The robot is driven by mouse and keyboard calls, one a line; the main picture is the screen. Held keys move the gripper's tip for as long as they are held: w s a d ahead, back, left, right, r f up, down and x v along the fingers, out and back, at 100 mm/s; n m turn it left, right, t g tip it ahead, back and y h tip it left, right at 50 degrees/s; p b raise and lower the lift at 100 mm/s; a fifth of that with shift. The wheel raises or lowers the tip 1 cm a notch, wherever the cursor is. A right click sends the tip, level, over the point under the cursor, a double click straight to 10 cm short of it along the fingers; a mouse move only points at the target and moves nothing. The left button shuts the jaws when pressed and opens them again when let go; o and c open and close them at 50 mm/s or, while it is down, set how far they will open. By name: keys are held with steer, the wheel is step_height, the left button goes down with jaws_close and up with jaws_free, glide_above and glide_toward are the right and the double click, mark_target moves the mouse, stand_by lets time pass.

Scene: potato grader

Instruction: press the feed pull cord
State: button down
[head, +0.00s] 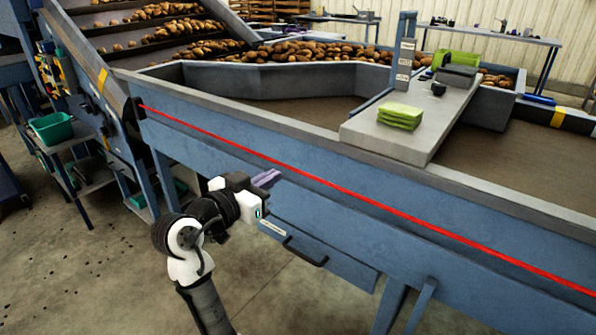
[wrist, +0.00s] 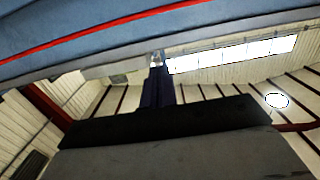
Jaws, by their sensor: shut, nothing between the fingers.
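The red feed pull cord (head: 330,189) runs along the blue side of the grader, from the upper left to the lower right in the head view. It also crosses the top left of the wrist view (wrist: 95,33). My gripper (head: 267,178) is shut and empty, with its purple fingers just below the cord in the head view. In the wrist view the fingers (wrist: 157,62) point toward the blue side panel. The cord lies beyond the fingertips there, and I see no contact. The exact gap is hard to tell.
The blue grader frame (head: 450,255) fills the right side. A drawer with a dark handle (head: 305,251) is below my gripper. A grey shelf (head: 380,138) holds green cloths (head: 400,116). A teal bin (head: 52,128) stands at the left. The floor at lower left is clear.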

steer(key=p, duration=0.3)
glide_above(300, 172)
steer(key=s, duration=0.4)
steer(key=f, duration=0.2)
steer(key=f+p, duration=0.1)
steer(key=f, duration=0.1)
steer(key=shift+w, duration=0.4)
steer(key=shift+f, duration=0.25)
step_height(300, 172, down, 5)
steer(key=b, duration=0.4)
steer(key=shift+r, duration=0.1)
steer(key=shift+d+r, duration=0.1)
steer(key=shift+r, duration=0.05)
